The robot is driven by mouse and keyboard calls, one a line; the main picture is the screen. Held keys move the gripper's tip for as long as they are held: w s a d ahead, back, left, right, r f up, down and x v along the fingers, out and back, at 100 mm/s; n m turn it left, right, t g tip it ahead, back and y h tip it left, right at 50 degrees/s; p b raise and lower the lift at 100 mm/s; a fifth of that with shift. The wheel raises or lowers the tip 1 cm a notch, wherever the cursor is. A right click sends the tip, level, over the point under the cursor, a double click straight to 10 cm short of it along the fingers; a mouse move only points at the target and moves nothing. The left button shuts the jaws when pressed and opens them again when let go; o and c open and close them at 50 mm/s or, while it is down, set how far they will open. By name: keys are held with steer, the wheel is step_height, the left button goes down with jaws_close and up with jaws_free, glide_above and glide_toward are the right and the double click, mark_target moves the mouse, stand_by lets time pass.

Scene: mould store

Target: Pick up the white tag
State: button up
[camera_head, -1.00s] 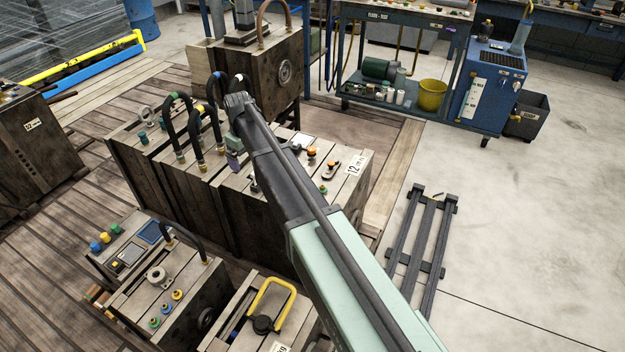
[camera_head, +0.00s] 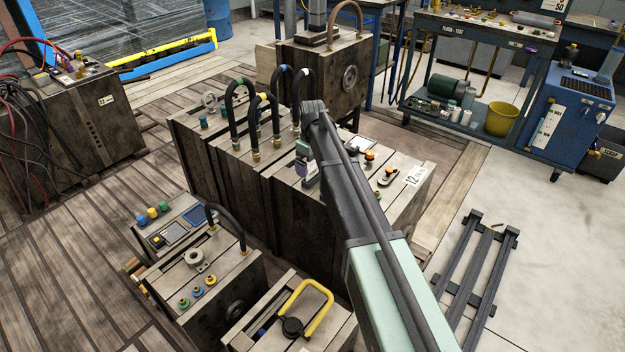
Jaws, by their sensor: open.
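The white tag (camera_head: 417,177), marked "12" with smaller print, lies on the top right end of the long wooden-topped mould (camera_head: 250,178) in the middle. My gripper (camera_head: 308,178) hangs at the end of my arm over the middle of this mould's top, left of the tag and apart from it. It is open. It looks small and dark, its fingertips are hard to make out, and I see nothing held. My forearm crosses from the lower right and hides part of the mould's top and front.
Black looped hoses (camera_head: 238,115) rise just left of my gripper. Orange-topped fittings (camera_head: 369,159) and a small clamp (camera_head: 387,177) stand between gripper and tag. Smaller moulds (camera_head: 205,270) sit in front. A dark rack (camera_head: 476,265) lies on clear floor at right.

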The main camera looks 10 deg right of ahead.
mark_target(312, 164)
step_height(312, 164, down, 3)
steer(key=shift+f+b, duration=0.2)
steer(key=shift+b, duration=0.7)
steer(key=shift+r, duration=0.25)
steer(key=c, duration=1)
step_height(312, 164, up, 20)
steer(key=p, duration=2)
steer(key=shift+r+p, duration=0.1)
steer(key=shift+p, duration=0.25)
